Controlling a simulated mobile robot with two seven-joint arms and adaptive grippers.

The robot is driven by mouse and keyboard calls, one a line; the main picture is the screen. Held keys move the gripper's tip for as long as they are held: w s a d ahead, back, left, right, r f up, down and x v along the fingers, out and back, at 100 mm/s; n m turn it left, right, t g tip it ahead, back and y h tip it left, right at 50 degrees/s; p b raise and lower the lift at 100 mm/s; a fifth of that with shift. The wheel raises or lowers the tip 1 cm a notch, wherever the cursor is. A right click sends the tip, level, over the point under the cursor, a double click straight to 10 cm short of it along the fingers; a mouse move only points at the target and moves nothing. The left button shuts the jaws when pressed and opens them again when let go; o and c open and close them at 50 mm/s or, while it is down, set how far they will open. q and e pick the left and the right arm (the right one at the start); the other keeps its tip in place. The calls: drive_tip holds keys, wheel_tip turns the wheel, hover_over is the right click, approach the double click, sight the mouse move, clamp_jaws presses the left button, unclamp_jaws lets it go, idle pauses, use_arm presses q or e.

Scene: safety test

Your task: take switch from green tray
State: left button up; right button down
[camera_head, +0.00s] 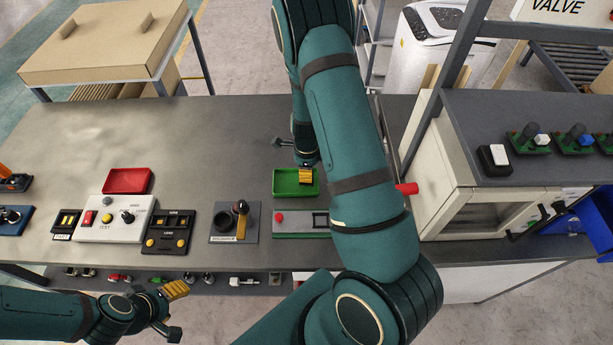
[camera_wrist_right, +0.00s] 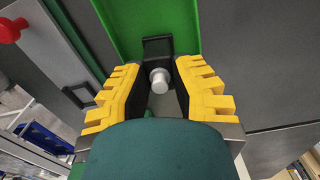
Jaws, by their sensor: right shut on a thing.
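The green tray (camera_head: 284,186) lies on the grey workbench in the head view, near the middle; its green floor (camera_wrist_right: 150,22) fills the top of the right wrist view. My right gripper (camera_head: 306,175) reaches down over the tray. In the right wrist view its yellow fingers (camera_wrist_right: 160,90) stand on both sides of the switch, a black body with a pale round knob (camera_wrist_right: 159,80), and are shut on it. The switch is hidden in the head view by the gripper. My left gripper (camera_head: 176,291) is at the bench's front edge, away from the tray; its finger opening is unclear.
A panel with a red button (camera_head: 280,217) sits just in front of the tray. A joystick box (camera_head: 235,222), control boxes and a red tray (camera_head: 127,181) are to the left. A white cabinet (camera_head: 470,212) stands close on the right. The bench behind the red tray is clear.

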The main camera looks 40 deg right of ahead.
drive_tip(key=shift+r+p, duration=1.25)
drive_tip(key=shift+r, duration=0.5)
drive_tip(key=shift+r+p, duration=0.45)
drive_tip(key=shift+r, duration=0.35)
